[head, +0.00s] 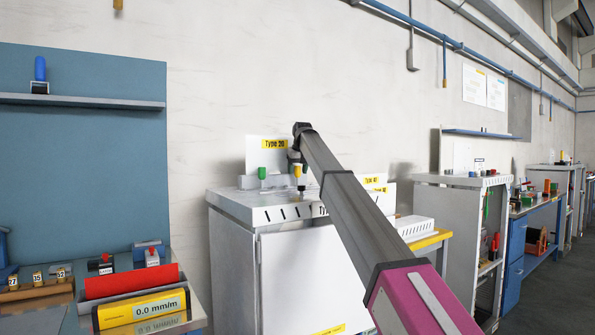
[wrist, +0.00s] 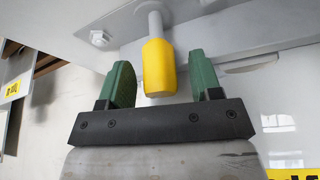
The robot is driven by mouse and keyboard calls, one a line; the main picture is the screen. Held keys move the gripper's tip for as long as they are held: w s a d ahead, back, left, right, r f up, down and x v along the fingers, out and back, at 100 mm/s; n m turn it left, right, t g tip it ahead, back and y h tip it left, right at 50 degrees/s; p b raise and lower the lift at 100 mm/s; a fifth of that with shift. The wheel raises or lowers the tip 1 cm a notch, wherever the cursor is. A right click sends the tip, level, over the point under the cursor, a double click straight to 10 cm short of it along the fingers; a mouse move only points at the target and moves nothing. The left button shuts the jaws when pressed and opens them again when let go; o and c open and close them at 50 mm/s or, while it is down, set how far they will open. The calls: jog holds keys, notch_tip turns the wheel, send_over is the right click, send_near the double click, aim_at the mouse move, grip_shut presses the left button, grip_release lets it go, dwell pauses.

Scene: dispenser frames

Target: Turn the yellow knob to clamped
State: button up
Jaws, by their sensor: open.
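The yellow knob (wrist: 159,68) is a rounded yellow grip on a grey shaft that joins a grey metal plate (wrist: 225,30) in the wrist view. My gripper (wrist: 160,58) is open, with one green finger on each side of the knob. In the head view a small yellow piece (head: 298,169), apparently the knob, shows at my arm's far end, above the grey cabinet. My fingers are too small there to make out. No clamped mark is readable.
A green knob (head: 263,172) stands to the left on the cabinet (head: 232,210), before a "Type 20" sign (head: 275,144). A bench with a red block (head: 130,281) stands at lower left.

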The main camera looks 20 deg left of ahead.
jog(key=c, duration=0.9)
jog(key=shift+c, duration=0.2)
jog(key=n+g+y, duration=0.1)
jog(key=n, duration=0.2)
jog(key=shift+n, duration=0.4)
jog(key=shift+n+g+y, duration=0.3)
jog(key=shift+n+g, duration=0.5)
jog(key=shift+n, duration=1.1)
jog(key=o, duration=0.9)
